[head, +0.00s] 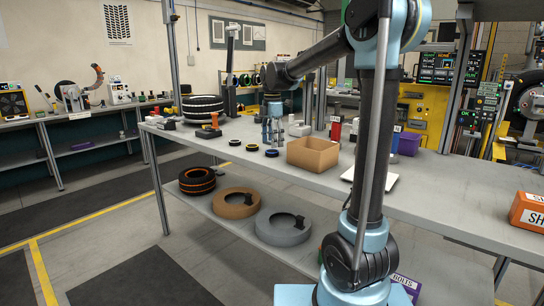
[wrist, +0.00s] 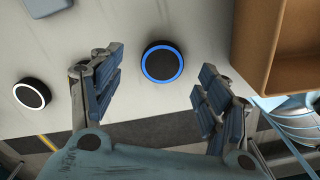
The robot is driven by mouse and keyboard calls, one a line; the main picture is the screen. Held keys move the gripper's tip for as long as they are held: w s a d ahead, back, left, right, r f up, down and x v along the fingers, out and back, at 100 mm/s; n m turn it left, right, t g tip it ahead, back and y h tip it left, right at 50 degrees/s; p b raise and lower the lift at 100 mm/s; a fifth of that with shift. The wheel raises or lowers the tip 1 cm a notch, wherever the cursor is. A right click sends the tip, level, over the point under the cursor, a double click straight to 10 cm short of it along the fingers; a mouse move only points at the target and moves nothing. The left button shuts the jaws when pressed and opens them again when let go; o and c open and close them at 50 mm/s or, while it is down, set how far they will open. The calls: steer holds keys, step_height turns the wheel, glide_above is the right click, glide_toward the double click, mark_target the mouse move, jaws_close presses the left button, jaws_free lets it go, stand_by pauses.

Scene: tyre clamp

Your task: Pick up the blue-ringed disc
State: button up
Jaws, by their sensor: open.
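The blue-ringed disc (wrist: 162,62) is a flat black disc with a bright blue rim, lying flat on the grey bench. In the wrist view it sits between the lines of my two fingers, a little beyond their tips. In the head view the blue-ringed disc (head: 272,153) lies left of the cardboard box. My gripper (head: 273,137) is open and empty, pointing down above the bench close to the disc. In the wrist view its padded fingers stand wide apart, and neither appears to touch the disc.
The open cardboard box (head: 312,154) stands close on the right and shows at the wrist view's upper right. Stacked tyres (head: 203,108) stand behind. The bench edge is near.

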mark_target(272, 151)
steer(key=shift+s+f, duration=0.15)
steer(key=shift+f, duration=1.8)
steer(key=c, duration=1.2)
steer(key=shift+o, duration=0.2)
steer(key=shift+r, duration=0.15)
